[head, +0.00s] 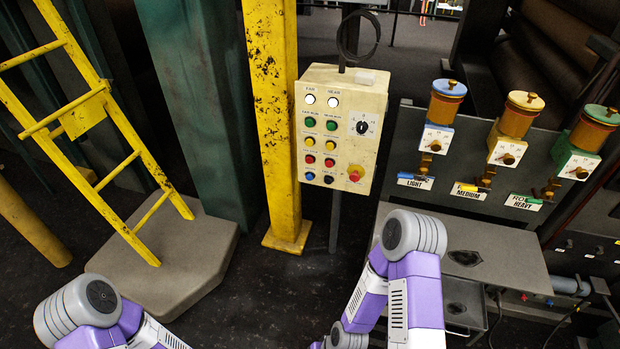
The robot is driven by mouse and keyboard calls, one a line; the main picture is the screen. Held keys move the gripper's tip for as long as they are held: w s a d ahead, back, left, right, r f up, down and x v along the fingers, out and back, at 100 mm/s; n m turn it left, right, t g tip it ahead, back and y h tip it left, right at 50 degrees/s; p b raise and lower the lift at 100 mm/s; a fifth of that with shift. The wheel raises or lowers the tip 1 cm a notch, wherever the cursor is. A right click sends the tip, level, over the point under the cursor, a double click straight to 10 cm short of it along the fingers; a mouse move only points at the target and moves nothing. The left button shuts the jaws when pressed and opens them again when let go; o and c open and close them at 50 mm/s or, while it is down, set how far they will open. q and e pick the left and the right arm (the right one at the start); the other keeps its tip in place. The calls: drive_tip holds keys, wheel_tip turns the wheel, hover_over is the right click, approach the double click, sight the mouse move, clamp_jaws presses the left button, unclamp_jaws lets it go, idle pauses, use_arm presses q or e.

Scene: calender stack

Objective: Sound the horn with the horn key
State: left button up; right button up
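A cream control panel (340,130) stands on a post right of the yellow column. It carries two columns of round keys in white, green, yellow, red and black. A rotary switch (362,128) and a red mushroom button (354,174) on a yellow base sit at the panel's right side. The key labels are too small to read, so I cannot tell which is the horn key. Both of my arms show at the bottom, but neither gripper is in view.
A yellow ladder (110,120) and a scuffed yellow column (272,110) stand left of the panel. Three coloured dispensers marked light (437,125), medium (512,130) and heavy (585,140) stand right, above a grey metal shelf (500,262). Dark floor is clear before the panel.

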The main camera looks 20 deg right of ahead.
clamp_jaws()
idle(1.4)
